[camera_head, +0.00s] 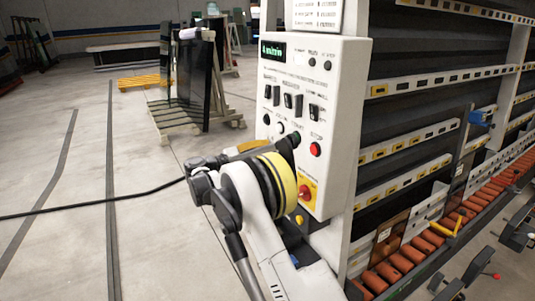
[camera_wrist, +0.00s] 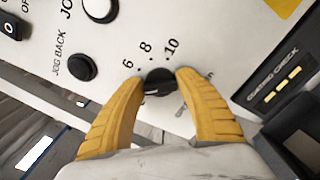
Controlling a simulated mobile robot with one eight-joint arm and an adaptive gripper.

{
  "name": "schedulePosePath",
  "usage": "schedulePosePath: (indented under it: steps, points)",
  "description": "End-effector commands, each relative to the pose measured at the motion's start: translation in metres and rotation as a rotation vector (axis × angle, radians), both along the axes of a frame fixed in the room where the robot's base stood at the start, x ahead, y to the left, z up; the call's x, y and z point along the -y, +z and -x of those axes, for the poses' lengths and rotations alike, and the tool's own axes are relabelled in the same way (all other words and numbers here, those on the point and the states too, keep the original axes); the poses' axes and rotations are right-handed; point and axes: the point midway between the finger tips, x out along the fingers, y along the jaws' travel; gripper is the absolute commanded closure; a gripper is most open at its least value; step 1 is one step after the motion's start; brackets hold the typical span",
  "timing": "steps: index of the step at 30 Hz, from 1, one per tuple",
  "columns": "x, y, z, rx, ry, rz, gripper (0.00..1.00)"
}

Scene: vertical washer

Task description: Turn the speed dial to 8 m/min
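The speed dial (camera_wrist: 160,82) is a small black round knob on the white control panel. In the wrist view the printed numbers 6, 8 and 10 stand just above it. My gripper (camera_wrist: 160,80) has its two yellow fingers on either side of the dial, seemingly touching it. In the head view my gripper (camera_head: 280,144) reaches the white control panel (camera_head: 345,110) from the left and hides the dial. A green display (camera_head: 273,51) at the panel's top reads something in m/min; its digit is too small to read surely.
A red stop button (camera_head: 315,149) and a red knob on a yellow plate (camera_head: 305,192) sit close to my gripper. A black jog back button (camera_wrist: 81,67) is left of the dial. Orange rollers (camera_head: 430,238) run along the right. The floor at left is mostly open.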

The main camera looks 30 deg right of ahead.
Motion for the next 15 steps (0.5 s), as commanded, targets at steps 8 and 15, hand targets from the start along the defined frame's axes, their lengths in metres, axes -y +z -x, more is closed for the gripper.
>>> schedulePosePath:
  steps: [8,15]
  points:
    - [0.0001,0.0,0.0,0.0,0.0,0.0,0.93]
    - [0.0003,0.0001,0.0001,0.024,0.0,-0.001,0.93]
